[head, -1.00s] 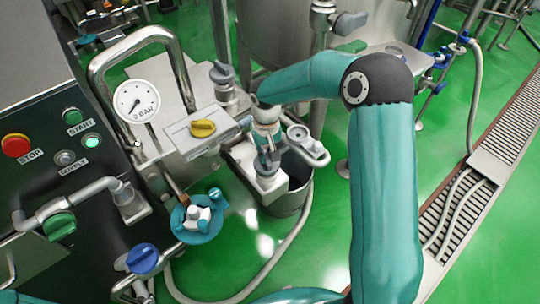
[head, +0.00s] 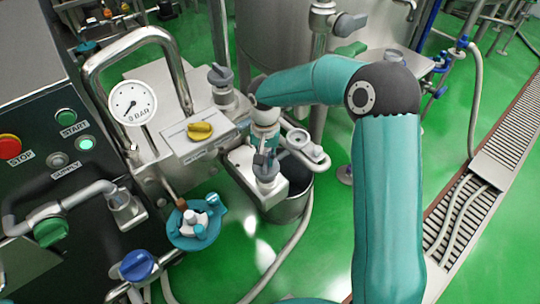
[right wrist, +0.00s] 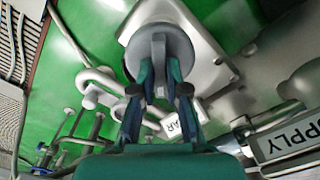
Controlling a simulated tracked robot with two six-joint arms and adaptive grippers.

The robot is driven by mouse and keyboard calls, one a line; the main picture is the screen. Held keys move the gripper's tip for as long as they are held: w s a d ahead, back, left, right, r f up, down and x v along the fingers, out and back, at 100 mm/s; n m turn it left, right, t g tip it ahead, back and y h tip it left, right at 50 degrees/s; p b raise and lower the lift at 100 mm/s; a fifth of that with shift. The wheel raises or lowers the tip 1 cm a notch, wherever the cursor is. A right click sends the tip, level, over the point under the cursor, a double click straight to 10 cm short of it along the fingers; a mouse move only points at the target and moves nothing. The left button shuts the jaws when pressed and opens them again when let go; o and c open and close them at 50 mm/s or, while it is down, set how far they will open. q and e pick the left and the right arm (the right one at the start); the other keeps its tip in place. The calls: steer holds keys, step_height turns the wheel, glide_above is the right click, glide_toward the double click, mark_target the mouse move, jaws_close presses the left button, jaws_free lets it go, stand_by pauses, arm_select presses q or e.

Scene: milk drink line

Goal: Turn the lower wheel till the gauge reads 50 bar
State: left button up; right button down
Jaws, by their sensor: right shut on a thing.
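The lower wheel (head: 267,170) is a grey knob on the steel block right of the gauge, partly covered by my right gripper (head: 265,150) in the head view. In the right wrist view the wheel (right wrist: 178,40) is a grey disc with a raised bar, and my right gripper (right wrist: 160,78) is shut on that bar, one finger on each side. The round white gauge (head: 132,102) has a dark needle pointing to the lower left, and the label under it reads 0 BAR. My left gripper is not in view.
Another grey knob (head: 221,75) stands behind, and a yellow knob (head: 200,131) sits on the steel box. A panel with a red button (head: 9,146) is at left. A steel bucket (head: 292,203) and a hose stand below the wheel.

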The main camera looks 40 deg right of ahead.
steer(key=shift+w+r, duration=0.1)
steer(key=c, duration=1.2)
jaws_free()
step_height(320, 180, up, 12)
steer(key=shift+f, duration=0.1)
stand_by(0.6)
